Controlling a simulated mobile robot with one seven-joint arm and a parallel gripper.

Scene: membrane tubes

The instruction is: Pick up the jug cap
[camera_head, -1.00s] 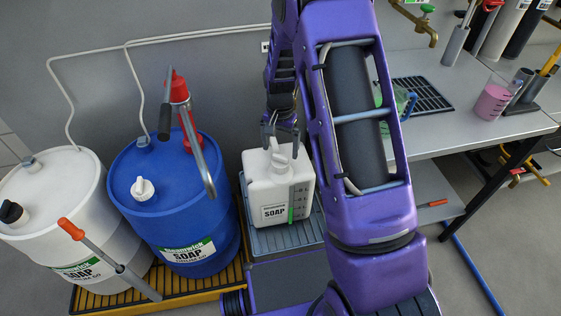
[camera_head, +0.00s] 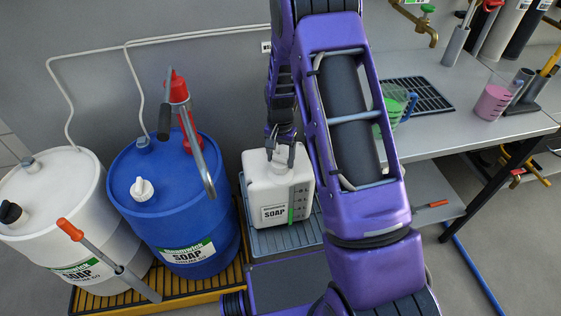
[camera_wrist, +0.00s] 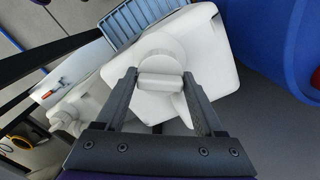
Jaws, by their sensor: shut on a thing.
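The white soap jug (camera_head: 261,194) stands upright on a blue-grey slatted tray (camera_head: 262,242) in the head view. Its white cap (camera_wrist: 160,82) shows in the wrist view, with a raised grip bar across it. My gripper (camera_head: 281,157) is over the jug's top in the head view, and its fingers hide most of the cap there. In the wrist view my gripper (camera_wrist: 160,80) has its two dark fingers on either end of the cap's bar, shut on it. The cap appears to sit at the jug's mouth; I cannot tell whether it is loose.
A blue drum (camera_head: 160,220) with a red hand pump (camera_head: 180,95) stands left of the jug, close to it. A white drum (camera_head: 62,222) is farther left. A bench (camera_head: 440,120) with a pink beaker (camera_head: 492,101) is at right.

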